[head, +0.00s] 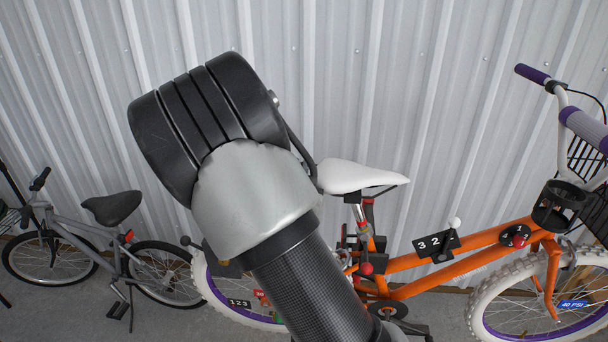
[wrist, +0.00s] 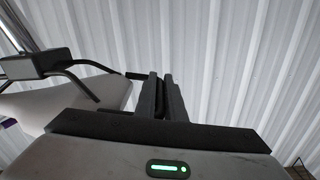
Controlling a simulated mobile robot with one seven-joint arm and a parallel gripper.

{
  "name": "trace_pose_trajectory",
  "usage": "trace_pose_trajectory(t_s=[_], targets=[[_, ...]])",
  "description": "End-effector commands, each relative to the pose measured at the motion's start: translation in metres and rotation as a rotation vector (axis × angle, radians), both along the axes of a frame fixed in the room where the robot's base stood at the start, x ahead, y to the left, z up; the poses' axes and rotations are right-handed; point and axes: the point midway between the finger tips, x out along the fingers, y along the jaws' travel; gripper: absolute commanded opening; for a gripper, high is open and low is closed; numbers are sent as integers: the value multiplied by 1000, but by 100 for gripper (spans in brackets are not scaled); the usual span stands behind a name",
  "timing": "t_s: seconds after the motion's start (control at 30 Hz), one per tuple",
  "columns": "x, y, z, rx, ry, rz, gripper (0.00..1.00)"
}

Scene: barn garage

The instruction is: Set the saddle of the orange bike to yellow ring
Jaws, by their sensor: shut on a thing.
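The orange bike (head: 430,262) stands at the right in the head view. Its white saddle (head: 355,176) sits level above a short post with red parts (head: 369,215). I cannot make out a yellow ring on the post. A red-knobbed lever (head: 366,268) is just below the saddle post. In the wrist view the pale saddle (wrist: 60,103) and its black rails (wrist: 85,80) lie left of the fingers. My gripper (wrist: 161,95) is shut at the saddle's rear end, its fingers close together; the exact contact is hidden. In the head view my arm covers most of the gripper.
A grey bike (head: 110,245) with a dark saddle stands at the left. A corrugated metal wall (head: 430,80) is close behind both bikes. The orange bike's frame carries a number plate with a white-knobbed lever (head: 437,245) and a red dial (head: 515,236).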

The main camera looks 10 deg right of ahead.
Motion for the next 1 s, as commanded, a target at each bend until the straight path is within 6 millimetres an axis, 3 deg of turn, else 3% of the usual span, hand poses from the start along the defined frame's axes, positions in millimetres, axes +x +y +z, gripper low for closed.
trace_pose_trajectory(t_s=[0.03,0.23,0.27,0.37,0.77,1.0], targets=[[2,1,8,2,-18,2,0],[2,1,8,1,-21,1,0],[3,1,8,1,-21,1,14],[2,1,7,0,-17,2,28],[-6,4,3,0,-10,2,28],[-51,19,3,1,-10,3,28]])
